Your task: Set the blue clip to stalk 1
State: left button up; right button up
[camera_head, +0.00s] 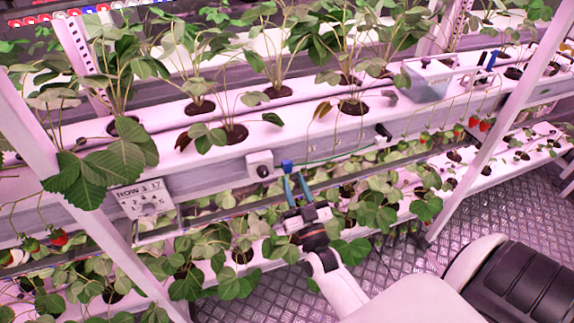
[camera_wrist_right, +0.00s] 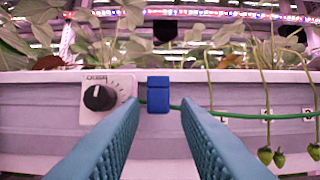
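The blue clip (camera_head: 287,166) sits at the front face of the upper planter, right of a white dial box, on a thin green line. It also shows in the right wrist view (camera_wrist_right: 158,95), upright on the green line. My right gripper (camera_head: 296,181) is open and empty. Its two blue fingers (camera_wrist_right: 160,108) point at the planter, one on each side of the clip, which appears just beyond the tips. Thin stalks (camera_wrist_right: 264,95) hang right of the clip over small white number tags (camera_wrist_right: 264,117); I cannot read the numbers surely. My left gripper is out of view.
The dial box (camera_wrist_right: 105,97) is close left of the fingers. The green line (camera_head: 330,158) runs right to a black end piece (camera_head: 383,130). Green berries (camera_wrist_right: 272,157) hang at lower right. Rack posts (camera_head: 500,120) and a lower planted row stand around my arm.

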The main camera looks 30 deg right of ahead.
aim_at(289, 171)
jog(key=x, duration=0.5)
jog(key=shift+w+p, duration=0.2)
jog(key=shift+p, duration=0.2)
grip_shut()
